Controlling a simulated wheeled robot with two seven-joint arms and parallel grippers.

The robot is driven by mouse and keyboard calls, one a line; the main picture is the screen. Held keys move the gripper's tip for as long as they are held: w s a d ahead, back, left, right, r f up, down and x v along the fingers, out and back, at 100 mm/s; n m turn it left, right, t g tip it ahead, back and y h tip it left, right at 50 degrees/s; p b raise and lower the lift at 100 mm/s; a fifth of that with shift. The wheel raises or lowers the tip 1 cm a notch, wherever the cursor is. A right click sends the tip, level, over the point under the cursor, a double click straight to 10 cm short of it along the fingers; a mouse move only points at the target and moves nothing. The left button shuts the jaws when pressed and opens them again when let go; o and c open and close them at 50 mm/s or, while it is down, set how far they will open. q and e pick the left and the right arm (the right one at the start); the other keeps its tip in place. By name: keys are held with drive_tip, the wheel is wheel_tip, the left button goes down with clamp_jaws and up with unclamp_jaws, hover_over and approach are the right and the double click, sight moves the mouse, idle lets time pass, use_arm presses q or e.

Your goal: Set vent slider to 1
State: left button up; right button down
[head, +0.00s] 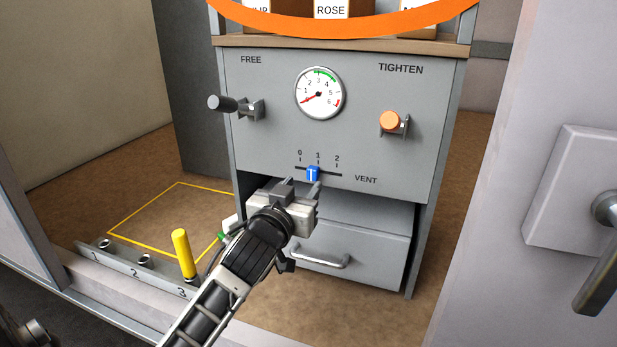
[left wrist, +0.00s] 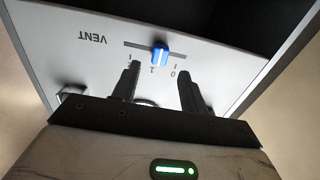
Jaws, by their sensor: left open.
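The vent slider (head: 313,174) is a small blue knob on a dark slot in the grey panel, under the marks 0, 1 and 2. It sits between 0 and 1, closer to 1. In the left wrist view the slider (left wrist: 160,53) appears upside down with its scale, slightly to the 0 side of 1. My left gripper (head: 302,185) is open and empty, just in front of and below the slider. In the left wrist view the slider lies beyond the gap between the fingertips (left wrist: 160,72). Contact is not visible. My right gripper is not in view.
Above the slot are a gauge (head: 319,93), a black FREE handle (head: 223,103) and an orange TIGHTEN knob (head: 390,120). A grey drawer (head: 360,248) lies below. A numbered rail (head: 135,268) with a yellow peg (head: 183,253) stands at the lower left.

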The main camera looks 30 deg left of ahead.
sight(314, 175)
use_arm(q)
drive_tip(key=x, duration=0.4)
drive_tip(key=shift+w, duration=0.4)
clamp_jaws()
drive_tip(key=shift+d+p, duration=0.3)
drive_tip(key=shift+p, duration=0.2)
drive_tip(key=shift+w, duration=0.1)
unclamp_jaws()
